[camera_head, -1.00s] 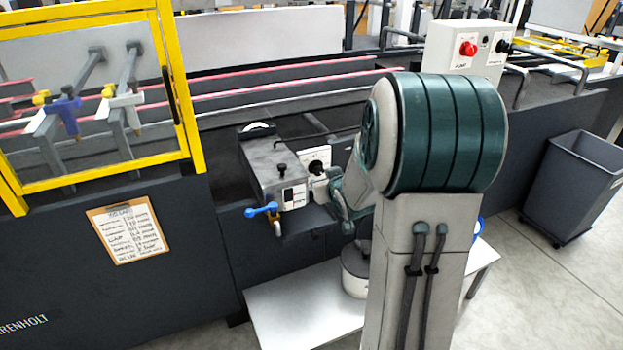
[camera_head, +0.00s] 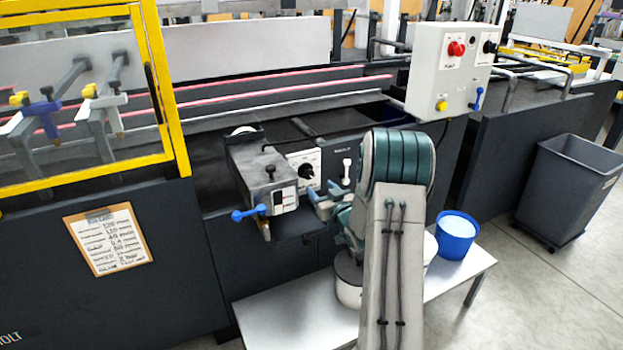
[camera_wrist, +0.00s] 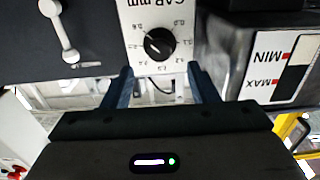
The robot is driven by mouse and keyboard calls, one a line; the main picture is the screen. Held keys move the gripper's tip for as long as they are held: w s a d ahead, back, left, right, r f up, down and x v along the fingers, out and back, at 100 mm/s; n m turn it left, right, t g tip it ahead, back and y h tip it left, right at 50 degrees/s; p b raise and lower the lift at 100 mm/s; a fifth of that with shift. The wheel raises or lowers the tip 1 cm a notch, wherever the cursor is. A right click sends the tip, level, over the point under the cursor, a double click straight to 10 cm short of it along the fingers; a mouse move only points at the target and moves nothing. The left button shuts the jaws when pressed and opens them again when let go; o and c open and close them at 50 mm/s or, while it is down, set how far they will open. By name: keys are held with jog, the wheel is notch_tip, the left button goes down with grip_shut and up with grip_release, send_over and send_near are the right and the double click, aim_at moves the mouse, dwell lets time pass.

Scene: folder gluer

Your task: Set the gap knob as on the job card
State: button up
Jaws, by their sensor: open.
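The black gap knob (camera_head: 307,171) sits on a white dial plate (camera_head: 293,158) on the dark machine front. In the wrist view the knob (camera_wrist: 160,43) is just beyond my fingertips, roughly centred between them, and the plate reads "GAP mm" upside down. A light mark on the knob seems to point up-left there, but its exact reading is unclear. My gripper (camera_wrist: 159,75) is open, with blue fingers apart and nothing between them. In the head view my gripper (camera_head: 322,198) is just below the plate. The job card (camera_head: 108,240) hangs on a clipboard at left; its lines are too small to read surely.
A grey glue unit (camera_head: 265,180) with a blue lever (camera_head: 249,213) stands left of the dial. A white-handled lever (camera_head: 346,171) is just right of it. A control box (camera_head: 450,70) is above right. A low table (camera_head: 290,315) with a blue bucket (camera_head: 457,235) stands below.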

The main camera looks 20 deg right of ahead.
aim_at(310, 176)
jog(key=w, duration=0.7)
jog(key=shift+w+a, duration=0.15)
jog(key=shift+w, duration=0.2)
jog(key=c, duration=0.9)
